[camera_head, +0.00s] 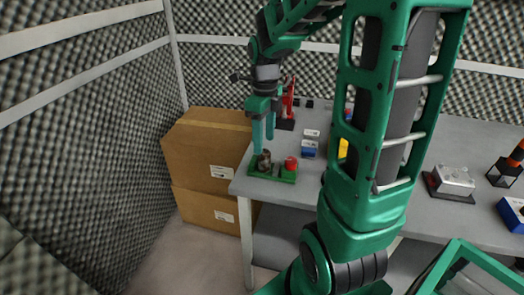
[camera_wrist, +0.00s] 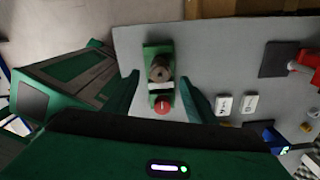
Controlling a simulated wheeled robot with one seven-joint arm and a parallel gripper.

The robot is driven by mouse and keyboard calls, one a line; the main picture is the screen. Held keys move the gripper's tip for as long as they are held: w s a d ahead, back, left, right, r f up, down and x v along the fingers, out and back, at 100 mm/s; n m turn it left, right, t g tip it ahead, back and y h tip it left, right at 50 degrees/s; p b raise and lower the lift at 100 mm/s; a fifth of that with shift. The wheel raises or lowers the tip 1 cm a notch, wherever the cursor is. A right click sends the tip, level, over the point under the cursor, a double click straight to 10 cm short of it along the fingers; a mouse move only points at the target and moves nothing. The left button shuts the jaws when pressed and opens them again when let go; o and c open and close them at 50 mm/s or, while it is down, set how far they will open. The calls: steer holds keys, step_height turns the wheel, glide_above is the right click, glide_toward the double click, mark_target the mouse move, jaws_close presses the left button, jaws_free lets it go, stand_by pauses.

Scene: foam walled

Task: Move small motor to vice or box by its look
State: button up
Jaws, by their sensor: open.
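The small motor (camera_head: 264,159), a brownish-grey cylinder, stands on a green base at the table's front left corner, beside a red round knob (camera_head: 291,163). In the wrist view the motor (camera_wrist: 158,68) shows from above, between the fingertip lines. My gripper (camera_head: 264,146) is open with its fingers pointing down at the motor; in the wrist view the gripper (camera_wrist: 160,80) has a finger on each side. I cannot tell whether a finger touches it. A red upright device (camera_head: 288,102) on a dark plate, possibly the vice, stands behind. Which box is meant is unclear.
Stacked cardboard boxes (camera_head: 207,150) stand left of the table (camera_head: 320,182). A grey metal case (camera_head: 454,180) and a blue box (camera_head: 513,212) are at the right. My arm hides the table's middle.

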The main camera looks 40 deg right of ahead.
mark_target(264, 152)
step_height(264, 152, up, 4)
steer(key=shift+f, duration=0.1)
steer(key=shift+s+r, duration=0.1)
steer(key=shift+r, duration=0.25)
steer(key=s+f+n, duration=0.2)
steer(key=s+n, duration=1.8)
steer(key=n, duration=0.4)
steer(key=shift+s+a+f+n, duration=0.15)
steer(key=shift+s+f+n, duration=0.15)
steer(key=shift+s, duration=0.05)
